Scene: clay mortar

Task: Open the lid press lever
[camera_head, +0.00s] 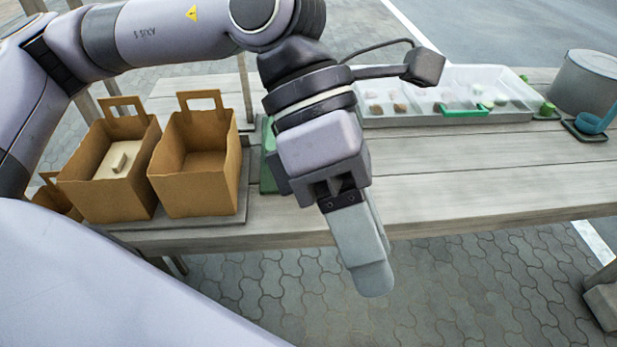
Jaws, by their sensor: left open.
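I cannot pick out a lid press or its lever for certain. A green object (268,165) on the table is mostly hidden behind my left gripper, and I cannot tell what it is. My left gripper (367,272) hangs from above at the centre, pointing down past the table's front edge. Its fingers are seen nearly edge-on and overlap. It is open and I see nothing held in it. My right gripper is out of view.
Two open brown bags (190,190) (105,190) stand on a dark board at the left. A white tray (440,119) with small items lies at the back. A grey tub (586,85) and a blue ladle (597,119) are far right. The plank table (480,190) is clear right of the gripper.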

